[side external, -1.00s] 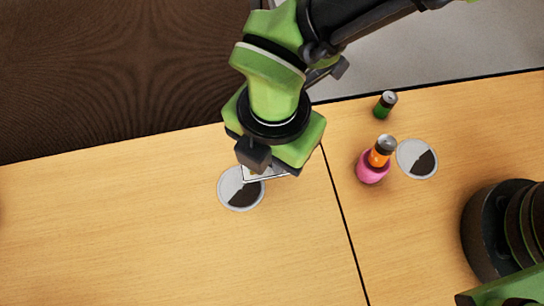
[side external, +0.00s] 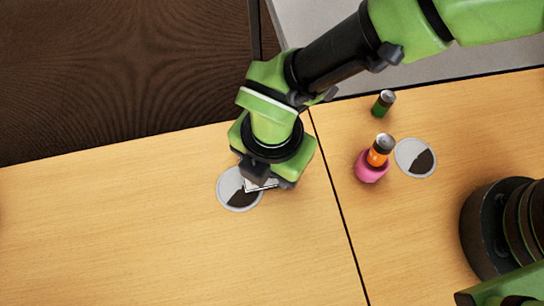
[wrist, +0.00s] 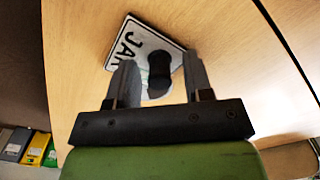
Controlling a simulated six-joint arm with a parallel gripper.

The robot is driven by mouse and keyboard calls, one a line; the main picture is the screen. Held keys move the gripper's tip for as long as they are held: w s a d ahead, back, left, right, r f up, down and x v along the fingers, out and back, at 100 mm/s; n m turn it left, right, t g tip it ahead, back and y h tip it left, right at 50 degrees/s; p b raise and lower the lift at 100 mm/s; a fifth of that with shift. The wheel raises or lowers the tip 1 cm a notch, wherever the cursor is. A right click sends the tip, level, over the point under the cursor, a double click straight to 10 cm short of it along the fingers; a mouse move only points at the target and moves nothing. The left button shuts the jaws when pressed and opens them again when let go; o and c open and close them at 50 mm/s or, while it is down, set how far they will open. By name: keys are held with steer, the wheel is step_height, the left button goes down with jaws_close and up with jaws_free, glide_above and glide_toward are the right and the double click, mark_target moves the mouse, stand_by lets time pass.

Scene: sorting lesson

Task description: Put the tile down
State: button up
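The tile is a white plate with a dark edge and black letters, "JA" readable, in the wrist view (wrist: 128,45). A dark upright knob-like shape (wrist: 158,70) shows on it. In the side view a strip of the tile (side external: 262,187) shows under my gripper (side external: 268,182), over the right part of a grey disc with a dark patch (side external: 228,186). In the wrist view my gripper's two fingers (wrist: 158,58) stand apart, with gaps on both sides of the dark shape. I cannot tell whether the tile touches the table or disc.
To the right stand a pink holder (side external: 371,169) with an orange battery-like cylinder (side external: 378,157), a second grey disc (side external: 408,151) and a green cylinder (side external: 381,107). A dark seam crosses the table (side external: 120,230), whose left front is clear.

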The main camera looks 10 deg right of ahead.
step_height(320, 180, up, 12)
steer(key=shift+r, duration=0.2)
stand_by(0.4)
steer(key=w+d+r+m+t+y, duration=0.1)
steer(key=w+d+r+m, duration=0.2)
steer(key=d+r+m, duration=0.45)
steer(key=w+d+r+m+t+y, duration=0.1)
steer(key=w+d+r+m+y, duration=0.1)
steer(key=d+r+m, duration=0.6)
steer(key=s+d+r+m+t, duration=0.1)
steer(key=s+d+m, duration=0.3)
steer(key=d+m, duration=0.4)
steer(key=s+d+r+m+t+h, duration=0.1)
steer(key=s+d+m+t, duration=0.3)
steer(key=d+m, duration=0.3)
steer(key=shift+s+d+r+m, duration=0.25)
steer(key=shift+s+d+m, duration=0.1)
steer(key=shift+s, duration=0.45)
